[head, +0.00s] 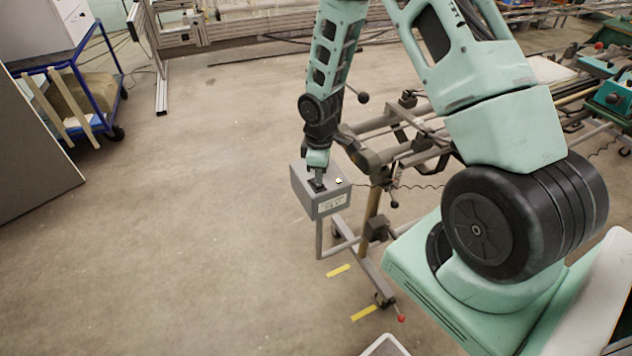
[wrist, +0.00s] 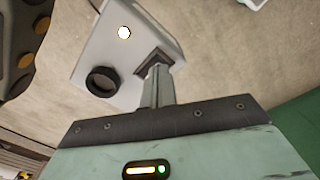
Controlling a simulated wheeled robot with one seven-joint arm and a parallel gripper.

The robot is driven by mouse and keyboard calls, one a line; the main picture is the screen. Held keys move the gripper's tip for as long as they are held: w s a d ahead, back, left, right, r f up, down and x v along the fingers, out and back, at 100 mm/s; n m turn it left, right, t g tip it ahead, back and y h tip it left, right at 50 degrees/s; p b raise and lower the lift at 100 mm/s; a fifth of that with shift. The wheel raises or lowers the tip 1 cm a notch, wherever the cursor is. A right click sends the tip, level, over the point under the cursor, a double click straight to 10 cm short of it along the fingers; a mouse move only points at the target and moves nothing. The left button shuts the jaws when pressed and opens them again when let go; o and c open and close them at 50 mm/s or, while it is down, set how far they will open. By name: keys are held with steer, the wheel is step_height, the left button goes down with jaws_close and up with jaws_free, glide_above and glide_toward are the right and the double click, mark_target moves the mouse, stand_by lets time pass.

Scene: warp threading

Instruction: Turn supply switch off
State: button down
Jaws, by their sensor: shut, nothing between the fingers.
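The supply box is a grey box (head: 329,197) on a stand in the middle of the head view. A label is on its front face. In the wrist view the box top (wrist: 108,42) carries a lit pale lamp (wrist: 124,32), a round black knob (wrist: 102,82) and a dark square piece (wrist: 157,59), likely the switch. My gripper (head: 318,182) points down at the box top, and its fingers (wrist: 158,75) are shut at the dark square piece, hiding part of it. I cannot tell whether they touch it or which way the switch is set.
A metal frame with bars (head: 400,140) stands right behind the box. A blue cart (head: 75,90) and a dark panel (head: 30,150) are at the left. Yellow floor marks (head: 338,270) lie near the stand's foot. The floor to the left is open.

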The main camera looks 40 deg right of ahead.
steer(key=shift+f+b, duration=0.55)
steer(key=shift+f, duration=0.3)
stand_by(0.3)
step_height(320, 180, up, 7)
steer(key=p, duration=0.6)
stand_by(0.3)
stand_by(0.4)
